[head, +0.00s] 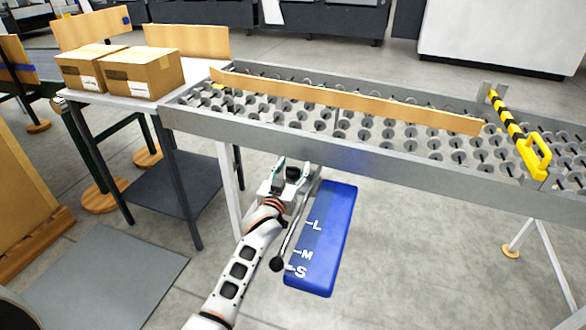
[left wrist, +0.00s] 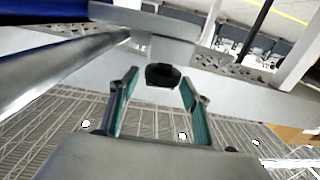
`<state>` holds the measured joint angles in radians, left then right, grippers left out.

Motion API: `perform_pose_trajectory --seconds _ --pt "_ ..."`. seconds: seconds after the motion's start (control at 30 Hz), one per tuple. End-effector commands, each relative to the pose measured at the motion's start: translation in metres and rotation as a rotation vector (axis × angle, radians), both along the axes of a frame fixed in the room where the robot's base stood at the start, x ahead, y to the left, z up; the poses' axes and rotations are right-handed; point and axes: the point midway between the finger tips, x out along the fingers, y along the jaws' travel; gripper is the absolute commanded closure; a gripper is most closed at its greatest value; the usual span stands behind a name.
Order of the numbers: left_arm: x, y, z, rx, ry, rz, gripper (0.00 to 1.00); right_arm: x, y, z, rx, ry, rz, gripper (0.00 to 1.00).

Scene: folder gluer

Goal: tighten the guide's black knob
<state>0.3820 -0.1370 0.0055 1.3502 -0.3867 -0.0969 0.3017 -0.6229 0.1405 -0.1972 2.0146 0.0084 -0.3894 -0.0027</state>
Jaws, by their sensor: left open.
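The black knob (head: 292,174) sits below the near rail of the roller conveyor, close to the top of the blue panel (head: 333,225). In the left wrist view the black knob (left wrist: 162,75) hangs under a grey metal bracket (left wrist: 165,45). My left gripper (head: 291,166) is open, with its fingers on either side of the knob. In the left wrist view its green-lined fingertips (left wrist: 159,82) flank the knob with a gap on each side. A long wooden rail (head: 345,98) lies across the conveyor rollers. My right gripper is not in view.
A metal lever with a black ball end (head: 277,264) runs over the blue panel, which is marked L, M and S, beside my left arm. Cardboard boxes (head: 141,75) stand on a side table at the left. A yellow-black striped bar (head: 508,122) crosses the conveyor at right.

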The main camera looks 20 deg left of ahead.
Motion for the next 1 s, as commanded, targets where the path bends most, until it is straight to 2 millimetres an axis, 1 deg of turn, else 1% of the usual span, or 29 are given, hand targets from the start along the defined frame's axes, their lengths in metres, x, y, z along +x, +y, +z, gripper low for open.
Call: perform_pose_trajectory --seconds 0.03,0.07,0.1,0.17,0.2,0.43,0.63,0.9,1.0 --pt "0.000 0.000 0.000 0.000 0.000 0.000 0.53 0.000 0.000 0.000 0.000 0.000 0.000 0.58" --pt "0.000 0.000 0.000 0.000 0.000 0.000 0.56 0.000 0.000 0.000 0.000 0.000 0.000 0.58" --pt "0.000 0.000 0.000 0.000 0.000 0.000 0.66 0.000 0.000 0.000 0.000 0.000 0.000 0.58" --pt "0.000 0.000 0.000 0.000 0.000 0.000 0.81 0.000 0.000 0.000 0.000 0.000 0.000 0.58" --pt "0.000 0.000 0.000 0.000 0.000 0.000 0.92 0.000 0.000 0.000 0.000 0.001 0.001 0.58" --pt "0.000 0.000 0.000 0.001 0.000 -0.003 0.92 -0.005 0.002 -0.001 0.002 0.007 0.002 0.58" --pt "0.000 0.002 0.002 0.005 -0.001 -0.036 0.92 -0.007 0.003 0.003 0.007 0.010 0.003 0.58" --pt "0.000 0.004 0.004 0.011 -0.001 -0.153 0.92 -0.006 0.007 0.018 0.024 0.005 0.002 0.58" --pt "0.000 0.004 0.003 0.012 0.002 -0.213 0.92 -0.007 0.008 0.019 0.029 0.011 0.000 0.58"
